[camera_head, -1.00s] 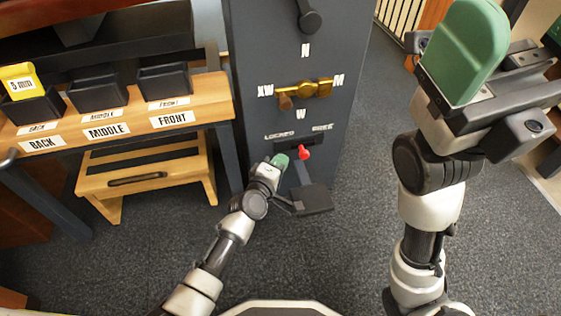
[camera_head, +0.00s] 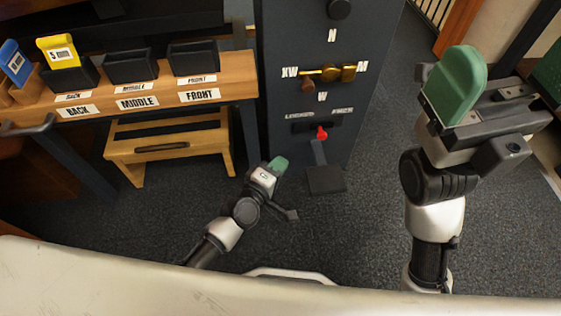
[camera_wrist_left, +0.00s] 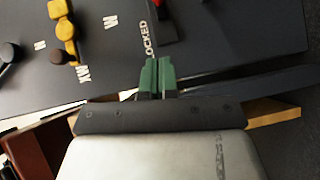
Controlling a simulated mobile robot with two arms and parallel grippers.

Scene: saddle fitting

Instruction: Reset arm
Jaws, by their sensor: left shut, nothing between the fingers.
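My left gripper (camera_head: 278,164) has green fingertips. It is shut and empty, to the left of and below the red-knobbed lever (camera_head: 321,133) on the dark grey cabinet (camera_head: 367,60), with a gap between them. In the left wrist view its green fingers (camera_wrist_left: 157,77) are together, with nothing between them, pointing toward the cabinet face. The red lever also shows there in part at the top edge (camera_wrist_left: 163,8), by the word LOCKED. My right gripper (camera_head: 455,88) is raised at the right. One green finger pad shows, and its opening cannot be judged.
A brass handle (camera_head: 325,74) sits on the cabinet above the lever. At left, a wooden shelf (camera_head: 240,75) holds black bins marked BACK, MIDDLE and FRONT, with a yellow 5 mm tag (camera_head: 58,50) at BACK. A wooden step stool (camera_head: 168,148) stands below. Grey carpet is clear before the cabinet.

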